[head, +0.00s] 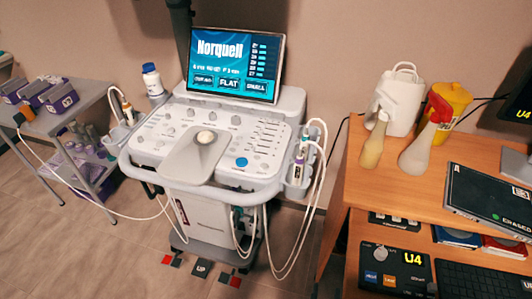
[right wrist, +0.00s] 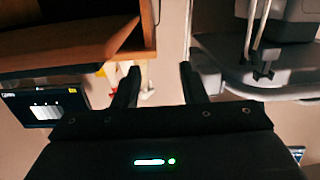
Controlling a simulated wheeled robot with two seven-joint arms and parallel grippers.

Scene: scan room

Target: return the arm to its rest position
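My right gripper (right wrist: 160,68) shows in the right wrist view, with its two dark fingers spread apart and nothing between them. Behind the gap are the pale wall and the edge between the desk and the ultrasound cart. I cannot make out either gripper in the head view. My left gripper is in neither view. No object is seen held.
The ultrasound cart (head: 205,150) stands in the middle, cables hanging at its front. At right is a wooden desk (head: 350,185) with two spray bottles, a white container (head: 402,95) and a yellow bin (head: 455,100). A grey trolley (head: 50,130) is at left. Front-left floor is clear.

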